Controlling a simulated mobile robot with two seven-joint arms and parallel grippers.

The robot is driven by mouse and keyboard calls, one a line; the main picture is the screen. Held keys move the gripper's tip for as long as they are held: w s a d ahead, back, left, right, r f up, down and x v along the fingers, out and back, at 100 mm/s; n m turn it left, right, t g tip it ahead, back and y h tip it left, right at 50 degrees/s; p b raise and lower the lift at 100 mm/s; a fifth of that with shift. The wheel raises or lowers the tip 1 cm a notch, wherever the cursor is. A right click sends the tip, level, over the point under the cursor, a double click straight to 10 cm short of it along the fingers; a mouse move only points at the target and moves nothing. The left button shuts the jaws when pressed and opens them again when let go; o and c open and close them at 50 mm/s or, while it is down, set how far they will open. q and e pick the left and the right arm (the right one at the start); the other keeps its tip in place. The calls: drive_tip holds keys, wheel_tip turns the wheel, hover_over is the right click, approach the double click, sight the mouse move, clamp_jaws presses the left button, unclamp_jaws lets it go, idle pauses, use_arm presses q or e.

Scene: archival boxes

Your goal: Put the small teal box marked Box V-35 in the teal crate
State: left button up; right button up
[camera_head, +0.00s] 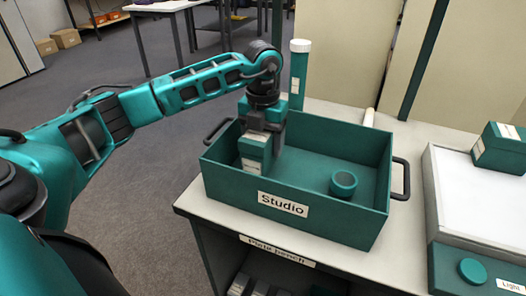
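The teal crate (228,186), labelled "Studio", stands on the bench with dark handles at both ends. My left gripper (264,128) points down into its left part from above. A small teal box (252,150) with white labels is at the fingertips, and the gripper looks shut on it. The box is within the crate's walls; its underside is hidden, so I cannot tell whether it touches the floor. Its label is too small to read. Another teal box (502,148) with a white label sits at the far right. My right gripper is not in view.
A teal ring-shaped pot (343,184) is in the crate's right part. A tall teal tube (298,78) with a white cap stands behind the crate. A white roll (369,117) lies behind it. A light table (478,228) is to the right. The crate's middle floor is clear.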

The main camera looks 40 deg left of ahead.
use_arm(q)
drive_tip(key=shift+f, duration=1.25)
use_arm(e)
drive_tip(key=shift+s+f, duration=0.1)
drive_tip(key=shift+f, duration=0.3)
use_arm(q)
drive_tip(key=shift+f, duration=0.15)
drive_tip(key=o, duration=1.3)
wheel_tip(320, 180, up, 12)
drive_tip(key=shift+f+p, duration=0.25)
drive_tip(key=shift+p, duration=0.6)
drive_tip(key=shift+r, duration=0.4)
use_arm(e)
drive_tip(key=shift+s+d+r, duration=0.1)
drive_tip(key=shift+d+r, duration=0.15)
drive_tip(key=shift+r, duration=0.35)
